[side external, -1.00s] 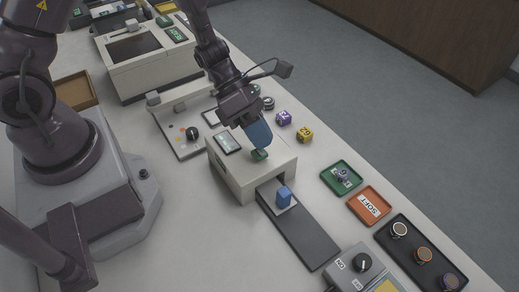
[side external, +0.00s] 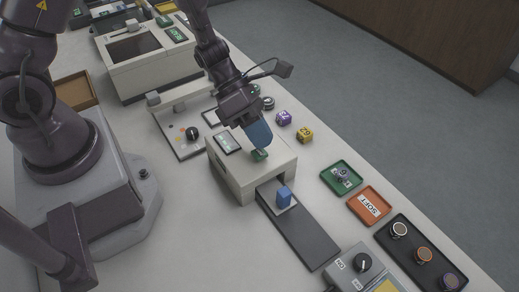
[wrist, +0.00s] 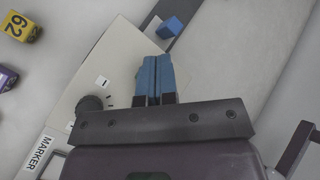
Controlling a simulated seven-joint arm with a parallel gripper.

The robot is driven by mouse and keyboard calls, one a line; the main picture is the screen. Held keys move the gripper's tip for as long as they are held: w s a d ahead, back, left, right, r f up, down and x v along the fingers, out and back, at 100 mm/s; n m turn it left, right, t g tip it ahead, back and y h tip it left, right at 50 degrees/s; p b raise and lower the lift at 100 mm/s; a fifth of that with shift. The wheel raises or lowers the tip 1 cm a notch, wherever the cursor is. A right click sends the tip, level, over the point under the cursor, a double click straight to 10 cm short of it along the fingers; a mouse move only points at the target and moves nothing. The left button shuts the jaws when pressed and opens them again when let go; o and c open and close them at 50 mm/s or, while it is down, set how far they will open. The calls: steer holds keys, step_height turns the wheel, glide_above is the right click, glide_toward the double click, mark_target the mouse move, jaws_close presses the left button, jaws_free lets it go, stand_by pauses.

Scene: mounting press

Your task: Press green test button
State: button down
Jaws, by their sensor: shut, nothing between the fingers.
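The green button (side external: 260,155) sits on top of a white box-shaped machine (side external: 233,176), close to its front edge. My gripper (side external: 262,147) points down at it with blue fingers closed together. The fingertips are right over or on the button; I cannot tell whether they touch it. In the wrist view my gripper (wrist: 155,60) shows both blue fingers side by side with nothing between them.
A blue block (side external: 284,196) stands on the dark slide (side external: 305,232) in front of the machine. A small screen (side external: 228,142) is on the machine top. Green (side external: 330,178) and orange (side external: 358,205) trays are to the right.

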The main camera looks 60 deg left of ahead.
steer(key=shift+f, duration=0.1)
stand_by(0.7)
steer(key=shift+f, duration=0.3)
steer(key=shift+f, duration=0.45)
stand_by(0.6)
steer(key=shift+r, duration=0.9)
steer(key=shift+r, duration=2.5)
